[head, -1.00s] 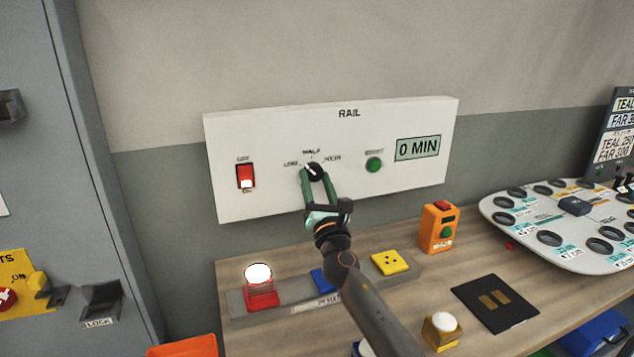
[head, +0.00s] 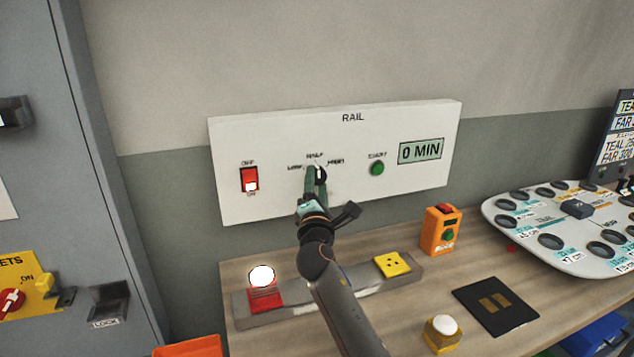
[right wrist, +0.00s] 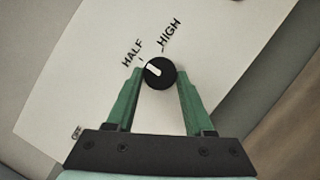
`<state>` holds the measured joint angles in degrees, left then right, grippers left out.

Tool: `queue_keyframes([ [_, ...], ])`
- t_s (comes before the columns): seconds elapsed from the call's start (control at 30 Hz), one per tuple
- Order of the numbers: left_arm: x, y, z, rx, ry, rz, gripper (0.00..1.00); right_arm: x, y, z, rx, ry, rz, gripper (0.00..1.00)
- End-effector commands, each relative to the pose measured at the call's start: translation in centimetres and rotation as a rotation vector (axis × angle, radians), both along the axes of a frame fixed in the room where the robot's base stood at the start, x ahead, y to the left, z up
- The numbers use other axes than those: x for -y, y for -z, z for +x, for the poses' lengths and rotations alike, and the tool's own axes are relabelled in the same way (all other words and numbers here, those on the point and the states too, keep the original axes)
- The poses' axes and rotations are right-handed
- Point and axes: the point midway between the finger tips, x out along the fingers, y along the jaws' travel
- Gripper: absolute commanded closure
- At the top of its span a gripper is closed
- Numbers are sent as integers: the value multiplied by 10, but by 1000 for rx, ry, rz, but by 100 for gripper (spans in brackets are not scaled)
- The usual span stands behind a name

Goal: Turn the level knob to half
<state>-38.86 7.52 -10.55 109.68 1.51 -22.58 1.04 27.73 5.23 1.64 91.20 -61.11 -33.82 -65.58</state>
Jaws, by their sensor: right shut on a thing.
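The level knob (head: 320,175) is a round black dial with a white pointer on the white RAIL panel (head: 235,135). Labels for low, HALF and HIGH arc above it. In the head view its pointer stands about upright, toward HALF. In the right wrist view the knob (right wrist: 161,76) has its pointer aimed at the mark by HALF. My right gripper (head: 316,182) has its green fingers on either side of the knob, shut on it; both fingers (right wrist: 161,80) show in the right wrist view. My left gripper is not in view.
The panel also has a lit red rocker switch (head: 249,179), a green button (head: 377,168) and a display (head: 421,150) reading 0 MIN.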

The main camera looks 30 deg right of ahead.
Motion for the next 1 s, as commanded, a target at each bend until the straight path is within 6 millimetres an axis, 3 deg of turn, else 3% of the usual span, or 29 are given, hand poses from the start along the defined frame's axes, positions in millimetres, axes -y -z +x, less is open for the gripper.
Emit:
queue_keyframes([
  [0.57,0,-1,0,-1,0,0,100,0,0,0,7,0,34,100],
  [0.6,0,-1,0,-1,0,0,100,0,0,0,8,-1,34,45],
  [0.83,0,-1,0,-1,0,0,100,0,0,0,8,0,33,19],
  [1.0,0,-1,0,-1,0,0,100,0,0,0,8,0,33,18],
])
